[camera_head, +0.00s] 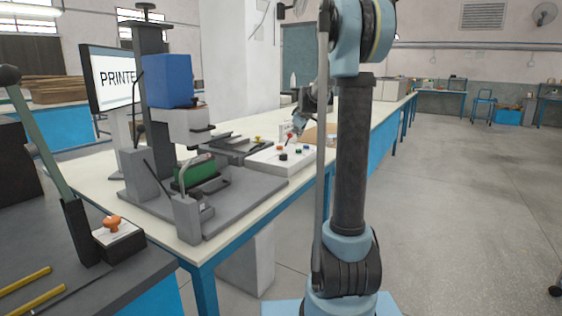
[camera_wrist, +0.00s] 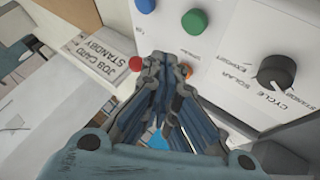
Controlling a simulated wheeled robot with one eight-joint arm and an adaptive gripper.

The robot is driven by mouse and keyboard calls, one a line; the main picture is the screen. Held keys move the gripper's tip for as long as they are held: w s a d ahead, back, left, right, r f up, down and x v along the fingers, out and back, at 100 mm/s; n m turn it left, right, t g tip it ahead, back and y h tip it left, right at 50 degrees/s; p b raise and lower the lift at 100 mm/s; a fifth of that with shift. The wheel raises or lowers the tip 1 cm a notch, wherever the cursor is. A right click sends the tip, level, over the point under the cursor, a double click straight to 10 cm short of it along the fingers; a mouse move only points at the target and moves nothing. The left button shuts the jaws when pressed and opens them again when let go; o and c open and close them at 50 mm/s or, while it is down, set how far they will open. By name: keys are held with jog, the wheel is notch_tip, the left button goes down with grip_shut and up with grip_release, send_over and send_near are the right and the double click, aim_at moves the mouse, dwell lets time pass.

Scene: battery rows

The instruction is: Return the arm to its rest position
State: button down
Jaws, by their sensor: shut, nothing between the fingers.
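My arm (camera_head: 352,150) stands upright in the right middle of the head view, with its upper part bent toward the bench. My gripper (camera_head: 299,124) is small there, partly behind the arm, above a white control box (camera_head: 265,160). In the wrist view my gripper (camera_wrist: 166,62) is shut and empty. Its fingertips overlap the control panel (camera_wrist: 235,55) in the picture, close to a red button (camera_wrist: 136,63) and an orange one. I cannot tell whether the tips touch the panel.
The panel has a blue button (camera_wrist: 145,5), a green button (camera_wrist: 194,21) and a black knob (camera_wrist: 276,71). A press with a blue block (camera_head: 168,80) and a monitor (camera_head: 112,78) stand on the bench. Floor at right is open.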

jog(key=s+f+m+g, duration=0.2)
jog(key=s+f, duration=0.4)
jog(key=s, duration=1.2)
jog(key=s+f+m+g, duration=0.2)
jog(key=s+f+m, duration=0.2)
jog(key=s, duration=1.4)
jog(key=s+d+f+m+g+h, duration=0.1)
jog(key=s+f+m+g, duration=0.1)
jog(key=s+f, duration=0.8)
jog(key=s+m, duration=0.1)
jog(key=s, duration=0.7)
jog(key=shift+s+f+m+g, duration=0.2)
jog(key=shift+s+m+g, duration=0.1)
jog(key=shift+s+g, duration=0.1)
